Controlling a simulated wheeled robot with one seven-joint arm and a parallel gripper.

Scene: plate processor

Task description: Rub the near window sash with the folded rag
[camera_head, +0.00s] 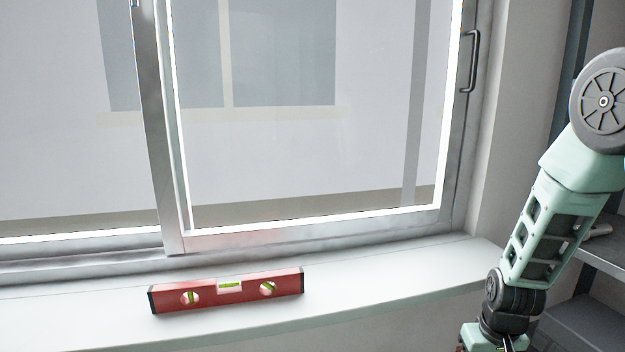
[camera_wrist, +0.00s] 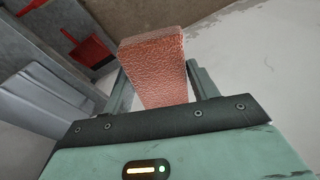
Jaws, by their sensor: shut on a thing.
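The window shows in the head view with two sashes. The right sash (camera_head: 330,229) has a grey metal frame, and its dark pull handle (camera_head: 471,62) is on the right stile. It appears to sit in front of the left one. The folded rag (camera_wrist: 155,68) is a thick, reddish-orange textured block in the wrist view. My gripper (camera_wrist: 160,85) is shut on it, with one finger on each side and the rag standing out past them. In the head view my arm hangs at the right, below and right of the sash; the fingers and rag are out of that picture.
A red spirit level (camera_head: 210,301) lies on the white window sill (camera_head: 400,287) in front of the sash. Grey shelving (camera_head: 590,325) stands at the right behind my arm. A red object (camera_wrist: 90,51) shows at upper left in the wrist view, beside grey surfaces.

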